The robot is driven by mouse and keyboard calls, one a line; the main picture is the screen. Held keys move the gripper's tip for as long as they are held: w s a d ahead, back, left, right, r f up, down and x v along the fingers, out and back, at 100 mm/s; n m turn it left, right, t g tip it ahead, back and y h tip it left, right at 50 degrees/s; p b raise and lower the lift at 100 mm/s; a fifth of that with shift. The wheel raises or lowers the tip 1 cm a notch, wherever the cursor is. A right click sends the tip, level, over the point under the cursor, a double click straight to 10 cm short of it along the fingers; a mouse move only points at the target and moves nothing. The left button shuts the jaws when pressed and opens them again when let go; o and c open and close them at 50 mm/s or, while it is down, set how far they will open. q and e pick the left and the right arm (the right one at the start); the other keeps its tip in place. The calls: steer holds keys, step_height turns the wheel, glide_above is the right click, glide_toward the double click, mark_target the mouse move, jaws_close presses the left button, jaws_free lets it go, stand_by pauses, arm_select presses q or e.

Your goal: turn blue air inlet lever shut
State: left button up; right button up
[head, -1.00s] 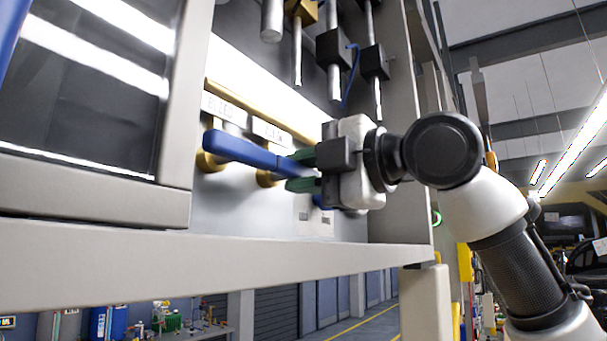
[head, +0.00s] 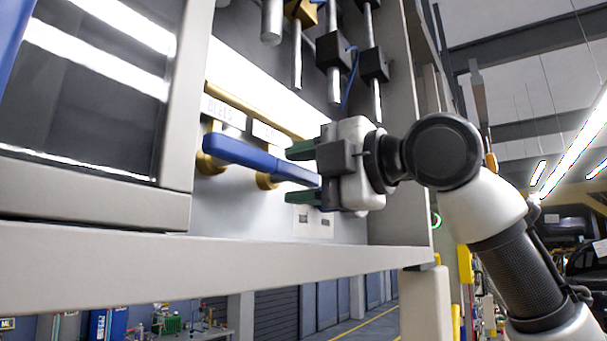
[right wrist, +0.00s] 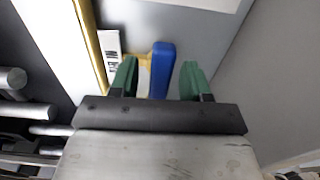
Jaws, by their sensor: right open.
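In the head view a blue lever (head: 240,153) sticks out from a brass valve on the panel at the left. My right gripper (head: 302,174) is open, with green fingers above and below this farther blue end. Contact cannot be told. My left gripper is not in view.
A brass pipe (head: 262,112) runs above the levers, with white label plates (head: 224,112) on the panel. Dark fittings on metal rods (head: 329,50) hang above my right gripper. A grey frame beam (head: 200,270) crosses below. A side wall (head: 393,215) stands behind the gripper.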

steer(key=shift+s+d+f+b, duration=0.1)
steer(key=shift+s+d+b, duration=0.15)
steer(key=shift+d+b, duration=0.2)
steer(key=b+v, duration=0.4)
steer(key=v, duration=0.6)
steer(key=shift+a, duration=0.1)
